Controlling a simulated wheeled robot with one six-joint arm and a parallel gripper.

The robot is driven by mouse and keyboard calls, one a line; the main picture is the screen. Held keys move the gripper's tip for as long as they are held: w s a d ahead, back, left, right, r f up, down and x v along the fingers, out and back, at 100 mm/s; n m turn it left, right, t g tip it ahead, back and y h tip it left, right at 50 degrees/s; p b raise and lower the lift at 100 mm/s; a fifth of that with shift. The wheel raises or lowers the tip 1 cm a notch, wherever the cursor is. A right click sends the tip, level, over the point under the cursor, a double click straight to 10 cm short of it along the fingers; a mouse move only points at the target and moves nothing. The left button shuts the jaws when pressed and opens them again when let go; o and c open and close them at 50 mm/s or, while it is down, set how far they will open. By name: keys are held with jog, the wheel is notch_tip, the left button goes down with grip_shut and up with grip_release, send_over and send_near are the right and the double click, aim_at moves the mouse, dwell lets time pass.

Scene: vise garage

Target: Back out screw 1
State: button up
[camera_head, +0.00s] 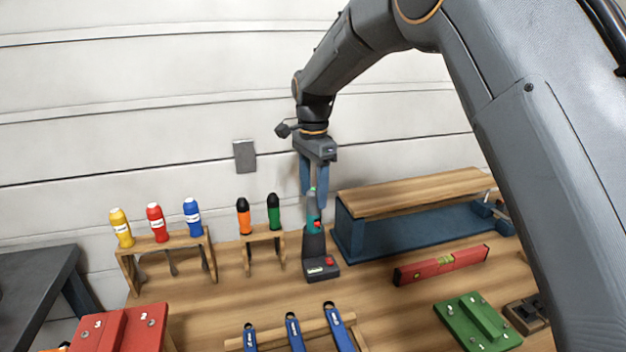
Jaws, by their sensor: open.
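My gripper (313,190) points down with its blue fingers open. The fingers are at the upper part of a grey and teal powered tool (314,215), one to each side as far as I can tell; contact cannot be made out. The tool stands upright in a dark base (320,268) with a red patch. A red block (120,335) at the lower left, cut off by the frame edge, carries screws and white number marks. A green block (478,322) at the lower right also carries screws. I cannot tell which screw is number 1.
A wooden rack holds yellow, red and blue-handled screwdrivers (156,222). A smaller rack holds orange and green-handled ones (258,214). Blue wrenches (293,330) lie in front. A red level (441,266) and a wood-topped blue shelf (400,235) are to the right. A grey bench (35,285) is left.

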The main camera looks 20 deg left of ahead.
aim_at(313, 204)
jog(key=shift+f+p, duration=0.45)
jog(key=shift+f, duration=1.75)
grip_shut()
jog(key=c, duration=0.8)
grip_release()
jog(key=c, duration=0.3)
jog(key=shift+r+p, duration=4.7)
jog(key=shift+r, duration=2.95)
jog(key=shift+c, duration=0.2)
jog(key=o, duration=0.5)
jog(key=shift+c, duration=0.2)
jog(key=c, duration=0.5)
